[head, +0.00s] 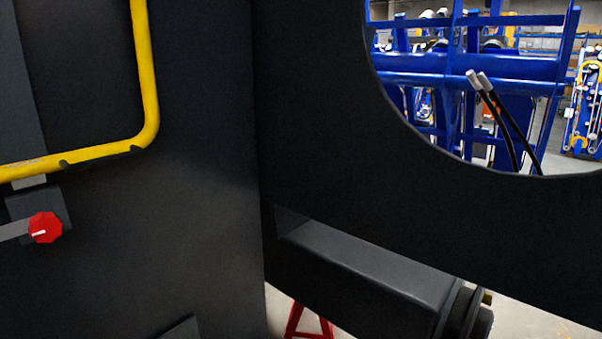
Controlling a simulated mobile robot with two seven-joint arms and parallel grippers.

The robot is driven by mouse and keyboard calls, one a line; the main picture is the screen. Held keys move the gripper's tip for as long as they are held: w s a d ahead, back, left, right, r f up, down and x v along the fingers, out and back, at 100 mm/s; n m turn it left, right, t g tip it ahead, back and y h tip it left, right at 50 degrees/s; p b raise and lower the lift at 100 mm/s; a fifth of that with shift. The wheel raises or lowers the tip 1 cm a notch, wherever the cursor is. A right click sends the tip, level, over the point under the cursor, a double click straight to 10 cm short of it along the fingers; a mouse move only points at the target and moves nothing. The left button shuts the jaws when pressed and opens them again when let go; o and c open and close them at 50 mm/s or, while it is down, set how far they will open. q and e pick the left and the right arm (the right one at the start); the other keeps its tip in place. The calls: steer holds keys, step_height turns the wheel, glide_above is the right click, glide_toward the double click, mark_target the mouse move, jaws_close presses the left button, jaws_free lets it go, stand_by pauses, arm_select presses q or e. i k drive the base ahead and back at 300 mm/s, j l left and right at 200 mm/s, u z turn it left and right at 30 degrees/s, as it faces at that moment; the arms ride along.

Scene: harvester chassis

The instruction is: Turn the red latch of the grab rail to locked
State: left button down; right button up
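The yellow grab rail (148,75) runs down the dark chassis panel at the upper left, bends, and continues to the left picture edge. Below its left end is the red latch (46,228), a small faceted knob with a short white mark pointing left and slightly down. It sits on a dark block (22,203) under the rail. A grey flat strip (12,231) reaches from the left edge to the latch; I cannot tell what it belongs to. Neither of my grippers can be made out in the head view.
A dark chassis wall (320,130) with a large round opening fills the middle and right. A dark box beam (370,265) juts out below it. A red stand (308,322) is on the floor. Through the opening are blue frames (510,68) and two cable ends (479,82).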

mark_target(44, 227)
steer(key=u, duration=1.35)
